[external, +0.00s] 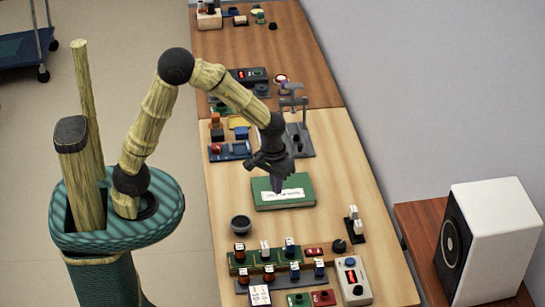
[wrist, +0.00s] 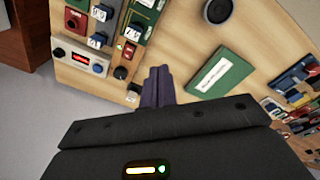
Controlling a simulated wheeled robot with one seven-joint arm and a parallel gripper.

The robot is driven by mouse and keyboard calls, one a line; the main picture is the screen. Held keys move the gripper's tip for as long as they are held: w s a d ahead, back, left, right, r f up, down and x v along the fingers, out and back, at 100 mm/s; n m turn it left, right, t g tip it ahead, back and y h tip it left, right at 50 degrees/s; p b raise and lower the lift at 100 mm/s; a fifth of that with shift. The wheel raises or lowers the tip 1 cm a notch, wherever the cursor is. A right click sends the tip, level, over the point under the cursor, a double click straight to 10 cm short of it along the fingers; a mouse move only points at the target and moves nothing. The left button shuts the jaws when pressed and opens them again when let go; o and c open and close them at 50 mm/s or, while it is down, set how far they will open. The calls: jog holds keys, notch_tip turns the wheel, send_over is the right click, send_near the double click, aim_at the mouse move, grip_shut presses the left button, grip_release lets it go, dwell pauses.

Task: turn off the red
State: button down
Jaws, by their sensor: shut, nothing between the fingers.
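My gripper (external: 277,185) hangs over the green book (external: 283,193), with its fingers pointing down. In the wrist view my gripper (wrist: 158,84) has its dark fingers together and empty. The grey box (wrist: 74,66) and a small red box (wrist: 129,50) also show in the wrist view. My gripper touches none of these. Which one is meant by the red, I cannot tell.
A black knob (external: 339,246) and white switches (external: 355,225) are at the right. A dark switch strip (external: 283,279) lies in front. More devices crowd the back. A white speaker (external: 500,235) stands apart at the right.

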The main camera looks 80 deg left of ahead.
aim_at(310, 250)
jog(key=w+d+f+n+g+b, duration=0.1)
jog(key=w+d+f+n, duration=0.1)
jog(key=w+n, duration=0.3)
jog(key=w+d+f+n+g, duration=0.1)
jog(key=w+d+f+n, duration=0.2)
jog(key=w+d+n, duration=0.1)
jog(key=w+n, duration=0.1)
jog(key=w, duration=0.1)
jog(key=shift+w+f+b, duration=0.35)
jog(key=shift+w, duration=0.05)
jog(key=shift+d, duration=0.1)
jog(key=f, duration=0.4)
jog(key=s+f+p, duration=0.1)
jog(key=f, duration=0.4)
jog(key=s+f, duration=0.1)
jog(key=f, duration=0.3)
jog(key=shift+f+p, duration=0.35)
jog(key=shift+p, duration=0.05)
jog(key=shift+f, duration=0.1)
